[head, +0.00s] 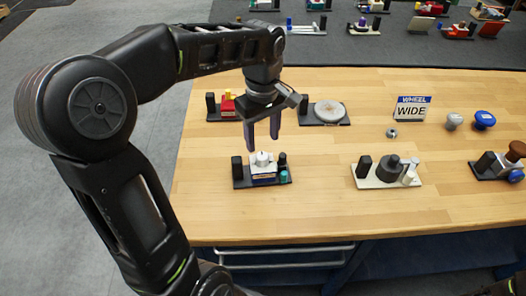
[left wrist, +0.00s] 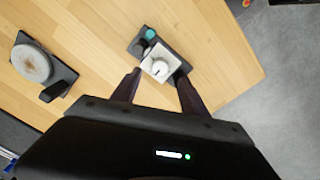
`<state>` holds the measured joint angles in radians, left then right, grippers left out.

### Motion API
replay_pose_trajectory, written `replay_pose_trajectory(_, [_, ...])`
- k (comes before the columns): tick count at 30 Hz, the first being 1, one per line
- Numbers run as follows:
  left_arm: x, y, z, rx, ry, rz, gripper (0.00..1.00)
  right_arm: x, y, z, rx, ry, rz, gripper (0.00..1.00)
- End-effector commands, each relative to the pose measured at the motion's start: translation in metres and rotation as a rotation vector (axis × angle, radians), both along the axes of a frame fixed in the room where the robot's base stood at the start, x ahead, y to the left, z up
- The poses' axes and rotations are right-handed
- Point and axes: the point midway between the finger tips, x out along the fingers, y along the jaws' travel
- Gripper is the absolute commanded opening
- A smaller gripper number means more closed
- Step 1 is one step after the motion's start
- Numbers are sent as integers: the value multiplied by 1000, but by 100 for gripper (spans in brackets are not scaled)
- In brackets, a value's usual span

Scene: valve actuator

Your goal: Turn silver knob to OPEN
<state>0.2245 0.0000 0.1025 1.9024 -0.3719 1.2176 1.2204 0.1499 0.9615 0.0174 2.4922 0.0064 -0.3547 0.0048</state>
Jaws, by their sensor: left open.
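The silver knob (head: 262,158) sits on a small white and blue block (head: 263,172) on a dark base plate near the left front of the wooden table. In the left wrist view the silver knob (left wrist: 159,67) shows as a pale disc with a dark mark, between the lines of the fingers. My left gripper (head: 263,147) is open and points down, with its fingertips just above and behind the knob. I cannot read an OPEN label. My right gripper is not in view.
A black post (head: 237,168) and a teal cap (head: 284,177) flank the block on its plate. A round grey disc (head: 329,111) and a red device (head: 228,104) stand behind. A grey valve (head: 391,168) stands to the right, with bare wood between. A WHEEL WIDE sign (head: 412,108) stands farther back.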

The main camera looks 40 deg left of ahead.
Motion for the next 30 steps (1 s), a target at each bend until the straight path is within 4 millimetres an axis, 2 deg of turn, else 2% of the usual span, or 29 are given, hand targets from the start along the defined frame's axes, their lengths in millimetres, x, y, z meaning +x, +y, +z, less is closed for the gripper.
replay_pose_trajectory(6, [-1, -1, -33, -2, 6, 0, 52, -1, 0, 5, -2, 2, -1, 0])
replay_pose_trajectory(12, [-1, 0, -58, -1, 3, -1, 52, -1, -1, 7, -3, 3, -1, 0])
replay_pose_trajectory(23, [0, 0, -64, -1, 0, -1, 51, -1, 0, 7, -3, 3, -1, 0])
replay_pose_trajectory(30, [0, 0, -64, -1, 0, -1, 32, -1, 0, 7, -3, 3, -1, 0])
